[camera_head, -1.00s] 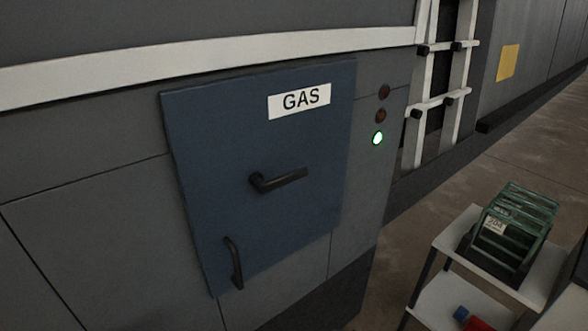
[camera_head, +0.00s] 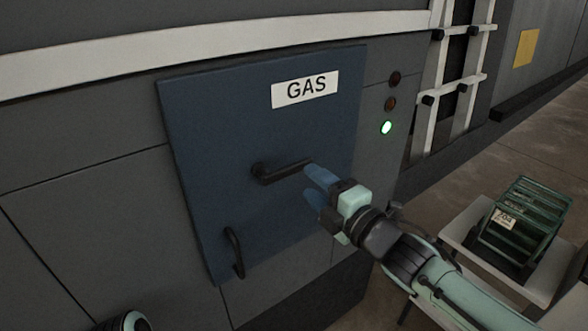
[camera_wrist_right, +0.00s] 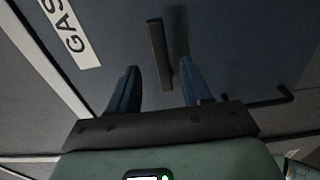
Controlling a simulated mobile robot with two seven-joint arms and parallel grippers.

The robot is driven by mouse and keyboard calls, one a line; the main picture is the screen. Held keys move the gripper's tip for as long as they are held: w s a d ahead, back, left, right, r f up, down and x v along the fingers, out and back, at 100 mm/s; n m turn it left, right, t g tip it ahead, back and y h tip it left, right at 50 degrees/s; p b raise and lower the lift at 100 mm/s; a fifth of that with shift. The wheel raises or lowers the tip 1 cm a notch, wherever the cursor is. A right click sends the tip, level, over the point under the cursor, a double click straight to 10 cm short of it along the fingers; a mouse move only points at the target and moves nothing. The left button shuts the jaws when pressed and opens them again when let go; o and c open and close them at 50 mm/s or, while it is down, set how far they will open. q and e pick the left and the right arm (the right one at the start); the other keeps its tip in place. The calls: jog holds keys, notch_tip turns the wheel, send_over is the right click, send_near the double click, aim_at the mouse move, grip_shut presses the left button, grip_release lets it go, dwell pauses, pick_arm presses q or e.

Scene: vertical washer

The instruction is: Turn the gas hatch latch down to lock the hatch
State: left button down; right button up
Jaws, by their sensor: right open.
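The blue gas hatch (camera_head: 220,130) with the GAS label is against the grey machine panel. Its black latch (camera_head: 280,171) lies nearly level, with its free end to the right. My right gripper (camera_head: 313,186) is open, with its blue fingertips close to the latch's free end, one higher and one lower. In the right wrist view the latch (camera_wrist_right: 157,48) extends toward the gap between the open fingers (camera_wrist_right: 160,78). I cannot tell whether they touch it. My left gripper is not in view.
A fixed black handle (camera_head: 235,252) is on the hatch's lower left. A green light (camera_head: 386,128) glows beneath two dark ones to the right. A white cart (camera_head: 460,237) with a green crate (camera_head: 522,225) stands at the right, below a white ladder (camera_head: 428,100).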

aim_at(296, 170)
jog(key=x, duration=0.7)
jog(key=shift+w, duration=0.15)
grip_shut()
